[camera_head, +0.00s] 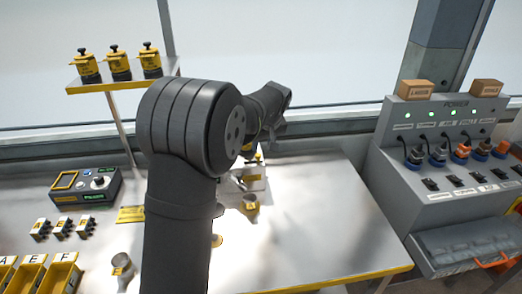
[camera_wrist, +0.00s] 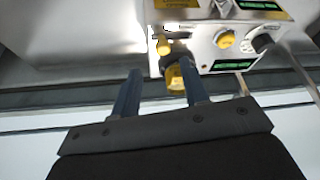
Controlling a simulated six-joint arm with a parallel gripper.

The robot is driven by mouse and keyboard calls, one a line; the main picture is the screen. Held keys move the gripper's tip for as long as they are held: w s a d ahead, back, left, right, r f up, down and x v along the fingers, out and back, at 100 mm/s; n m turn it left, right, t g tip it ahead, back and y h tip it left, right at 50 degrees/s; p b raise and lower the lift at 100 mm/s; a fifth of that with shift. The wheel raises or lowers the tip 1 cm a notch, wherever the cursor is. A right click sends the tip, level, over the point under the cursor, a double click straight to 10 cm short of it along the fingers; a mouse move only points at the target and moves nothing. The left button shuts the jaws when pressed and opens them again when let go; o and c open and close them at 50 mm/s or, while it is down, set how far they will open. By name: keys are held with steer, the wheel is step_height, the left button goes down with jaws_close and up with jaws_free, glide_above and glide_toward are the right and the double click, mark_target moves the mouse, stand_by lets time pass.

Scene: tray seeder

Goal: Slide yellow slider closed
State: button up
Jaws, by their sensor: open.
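The seeder (camera_wrist: 205,40) is a light metal box with green displays and knobs, at the top of the wrist view. A small yellow knob-like part (camera_wrist: 163,46) at its left side may be the yellow slider; I cannot tell for sure. A larger yellow part (camera_wrist: 176,78) shows beside the right finger. My gripper (camera_wrist: 160,68) is open, its two blue-grey fingers pointing at the seeder's left side. I cannot tell whether a finger touches a yellow part. In the head view my arm hides most of the seeder (camera_head: 252,184) and the slider.
A yellow cup-like part (camera_head: 250,202) stands in front of the seeder. A control box (camera_head: 86,187) and several small yellow-black blocks (camera_head: 64,226) are at left. A shelf (camera_head: 110,86) holds three yellow-black jars. A power console (camera_head: 440,150) stands at right. The bench right of centre is clear.

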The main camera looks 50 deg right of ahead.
mark_target(256, 155)
steer(key=v, duration=1.2)
steer(key=x, duration=1.7)
steer(key=shift+f, duration=0.25)
steer(key=shift+w+a, duration=0.35)
steer(key=shift+w, duration=0.15)
